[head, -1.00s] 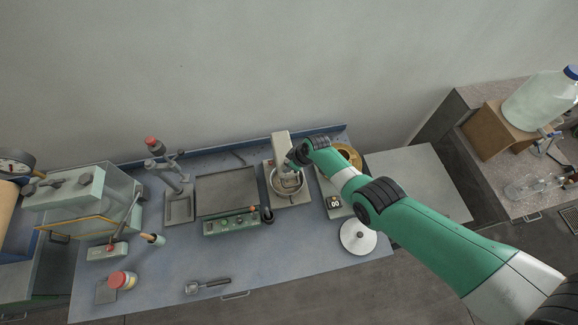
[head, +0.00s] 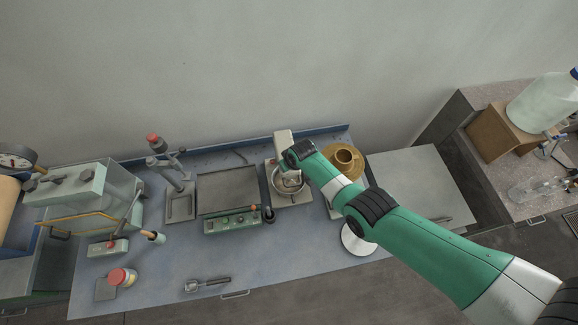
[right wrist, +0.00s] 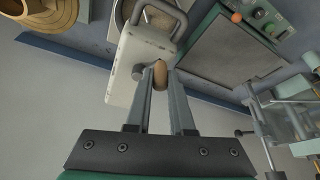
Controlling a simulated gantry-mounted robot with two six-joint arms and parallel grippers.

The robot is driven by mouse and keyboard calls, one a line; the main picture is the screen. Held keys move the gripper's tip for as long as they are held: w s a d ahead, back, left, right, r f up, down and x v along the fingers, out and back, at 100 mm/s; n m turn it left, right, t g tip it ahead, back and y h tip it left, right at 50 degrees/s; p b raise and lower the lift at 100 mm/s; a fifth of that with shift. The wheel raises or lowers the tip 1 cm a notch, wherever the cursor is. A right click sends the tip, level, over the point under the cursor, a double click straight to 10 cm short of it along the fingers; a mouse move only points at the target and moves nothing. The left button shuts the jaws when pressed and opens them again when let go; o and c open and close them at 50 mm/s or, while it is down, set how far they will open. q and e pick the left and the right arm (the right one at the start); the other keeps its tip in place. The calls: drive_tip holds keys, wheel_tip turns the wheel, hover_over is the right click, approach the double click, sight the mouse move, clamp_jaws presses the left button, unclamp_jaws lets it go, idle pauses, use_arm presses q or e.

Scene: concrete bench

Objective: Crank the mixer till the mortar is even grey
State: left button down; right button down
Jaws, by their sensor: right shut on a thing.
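The mixer (head: 284,143) is a pale off-white machine on the bench, with a metal bowl (head: 273,185) below its head. The bowl holds greyish-brown material, the mortar (head: 289,183), but its evenness is too small to judge. In the right wrist view the mixer's pale housing (right wrist: 147,50) fills the upper middle and part of the bowl rim shows. My right gripper (right wrist: 160,70) is shut on a wooden crank knob (right wrist: 160,68) beside the housing. In the head view my right wrist hides the fingers and knob. My left gripper is not in view.
A brass pan (head: 345,162) stands right of the mixer, close to my right arm. A control panel (head: 232,222) and dark plate (head: 227,190) lie left of it. A steel scoop (head: 206,285) lies near the front edge. The front middle of the bench is clear.

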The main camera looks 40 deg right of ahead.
drive_tip(key=m, duration=0.1)
drive_tip(key=w+m+h+b, duration=0.1)
drive_tip(key=shift+a+f+m, duration=0.15)
drive_tip(key=shift+a+m, duration=0.1)
drive_tip(key=shift+m, duration=0.15)
drive_tip(key=shift+w+m+g+h+b, duration=0.3)
drive_tip(key=shift+m+b, duration=0.5)
drive_tip(key=m+b, duration=0.1)
drive_tip(key=b, duration=0.1)
drive_tip(key=w+m+b, duration=0.1)
drive_tip(key=b, duration=0.1)
drive_tip(key=shift+f+m+g+h, duration=0.15)
drive_tip(key=shift+m+g+h, duration=0.15)
drive_tip(key=shift+h, duration=0.1)
drive_tip(key=shift+r+m+b, duration=0.25)
drive_tip(key=shift+m+b, duration=0.15)
drive_tip(key=shift+b, duration=0.25)
drive_tip(key=c, duration=0.8)
unclamp_jaws()
